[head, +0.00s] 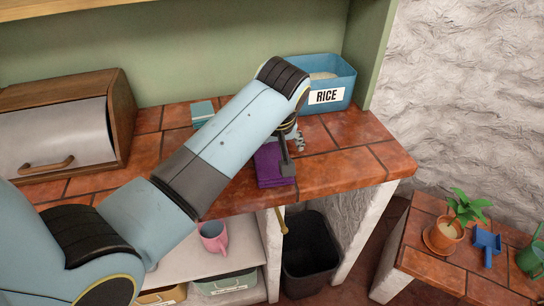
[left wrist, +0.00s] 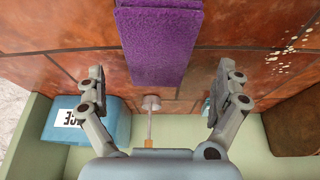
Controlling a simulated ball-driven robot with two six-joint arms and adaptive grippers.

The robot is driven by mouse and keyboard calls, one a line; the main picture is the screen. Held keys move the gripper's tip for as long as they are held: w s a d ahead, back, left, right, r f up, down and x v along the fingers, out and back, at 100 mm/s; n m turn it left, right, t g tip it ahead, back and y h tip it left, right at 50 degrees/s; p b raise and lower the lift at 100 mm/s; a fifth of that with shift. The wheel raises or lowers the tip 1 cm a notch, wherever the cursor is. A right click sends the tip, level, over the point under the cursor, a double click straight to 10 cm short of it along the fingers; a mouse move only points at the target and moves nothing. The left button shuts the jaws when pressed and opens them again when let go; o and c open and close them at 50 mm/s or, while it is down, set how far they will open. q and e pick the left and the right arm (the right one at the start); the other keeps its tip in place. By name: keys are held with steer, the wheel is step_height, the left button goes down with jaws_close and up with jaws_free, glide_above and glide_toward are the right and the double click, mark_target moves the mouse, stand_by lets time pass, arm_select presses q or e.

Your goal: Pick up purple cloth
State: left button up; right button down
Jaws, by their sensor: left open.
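The purple cloth (head: 268,167) lies folded flat on the tiled counter near its front edge, partly hidden by my left arm in the head view. In the left wrist view the cloth (left wrist: 158,40) runs down from the top edge, its near end between the fingertips. My left gripper (head: 291,150) is above the counter beside the cloth. Its fingers (left wrist: 160,72) are spread wide with the cloth between them in the left wrist view, not closed on it. Whether the fingertips touch the counter is unclear. My right gripper is not in view.
A blue rice bin (head: 335,95) stands behind the gripper, a bread box (head: 60,130) at left, a small teal box (head: 202,110) at the back. A slim wooden-handled utensil (left wrist: 151,110) lies near the cloth's end. Pale grains (left wrist: 290,38) are scattered on the tiles.

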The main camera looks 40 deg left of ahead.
mark_target(272, 156)
arm_select(q)
steer(key=x, duration=0.4)
steer(key=shift+w+f+p, duration=0.25)
steer(key=shift+p, duration=0.05)
steer(key=shift+w+a+f, duration=0.15)
steer(key=shift+f, duration=0.2)
steer(key=c, duration=1.1)
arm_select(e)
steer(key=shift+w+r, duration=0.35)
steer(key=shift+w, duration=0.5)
